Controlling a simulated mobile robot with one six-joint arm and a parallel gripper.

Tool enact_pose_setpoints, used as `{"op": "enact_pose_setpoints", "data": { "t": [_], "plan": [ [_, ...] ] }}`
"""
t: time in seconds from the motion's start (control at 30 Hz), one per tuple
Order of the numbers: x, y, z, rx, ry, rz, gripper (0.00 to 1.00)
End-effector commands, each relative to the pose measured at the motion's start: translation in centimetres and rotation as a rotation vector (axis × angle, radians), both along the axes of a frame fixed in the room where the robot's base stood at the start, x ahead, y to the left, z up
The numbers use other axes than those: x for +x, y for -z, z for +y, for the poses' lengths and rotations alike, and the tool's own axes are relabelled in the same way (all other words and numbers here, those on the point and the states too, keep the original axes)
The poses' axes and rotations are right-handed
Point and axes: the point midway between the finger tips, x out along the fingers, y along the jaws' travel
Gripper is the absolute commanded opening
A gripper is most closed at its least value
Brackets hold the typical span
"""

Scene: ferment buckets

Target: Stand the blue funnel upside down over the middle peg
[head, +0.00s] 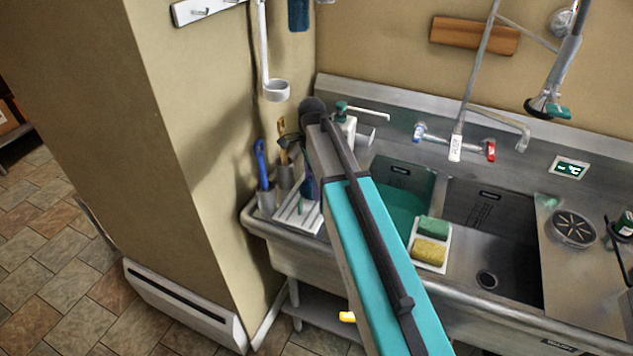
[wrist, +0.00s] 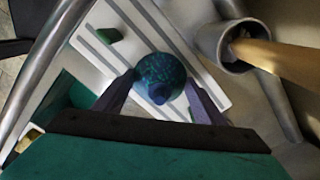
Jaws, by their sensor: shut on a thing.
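The blue funnel (wrist: 160,72) is between the two fingers of my gripper (wrist: 161,80) in the wrist view. The gripper is shut on it. Its speckled wide part lies beyond the small darker spout, which points towards the wrist camera. The funnel also shows as a dark blue shape (head: 309,187) beside my arm in the head view, over the white grooved board (head: 293,217). The board also shows under the funnel in the wrist view (wrist: 205,78). I cannot make out the middle peg; the funnel and my arm hide part of the board. Any gap below the funnel is unclear.
A metal cup (wrist: 222,45) with a wooden handle stands close right of the funnel in the wrist view. A blue-handled brush (head: 262,165) stands left of the board. A small green piece (wrist: 110,35) is on the board. Sponges (head: 430,250) sit by the sink basins.

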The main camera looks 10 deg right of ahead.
Motion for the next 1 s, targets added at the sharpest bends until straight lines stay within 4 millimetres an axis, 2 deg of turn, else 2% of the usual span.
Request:
{"op": "enact_pose_setpoints", "data": {
  "t": [0.93,0.97,1.0],
  "plan": [
    [0.0,0.95,0.09,0.0,-0.001,0.0,0.43],
    [0.0,0.95,0.1,0.0,-0.001,0.0,0.66],
    [0.0,0.93,0.1,0.0,-0.001,0.0,0.72]
  ]
}}
